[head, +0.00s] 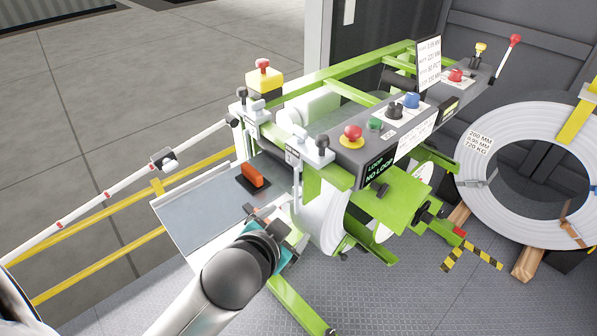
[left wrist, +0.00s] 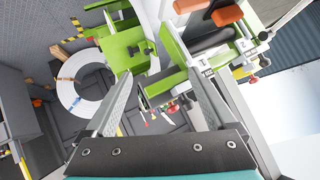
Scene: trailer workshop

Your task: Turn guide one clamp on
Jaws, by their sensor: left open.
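The green feeder machine carries two metal guide blocks with black knobs. The nearer block (head: 306,154) bears a small label that seems to read 1; the other block (head: 250,117) stands farther left. An orange lever (head: 253,176) stands on a dark base on the grey plate. Two orange levers show in the left wrist view, the larger one (left wrist: 228,15) at the top. I cannot tell which part is guide one's clamp. My left gripper (head: 268,213) is low in front of the plate, near the orange lever, partly hidden by its wrist. Its fingers (left wrist: 159,78) are apart and empty.
A control panel (head: 385,130) with coloured buttons and a red emergency stop (head: 352,133) sits above the green frame. A white coil (head: 480,140) stands at the right. A yellow box with a red button (head: 264,80) is behind. Yellow rails (head: 110,208) run at the left.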

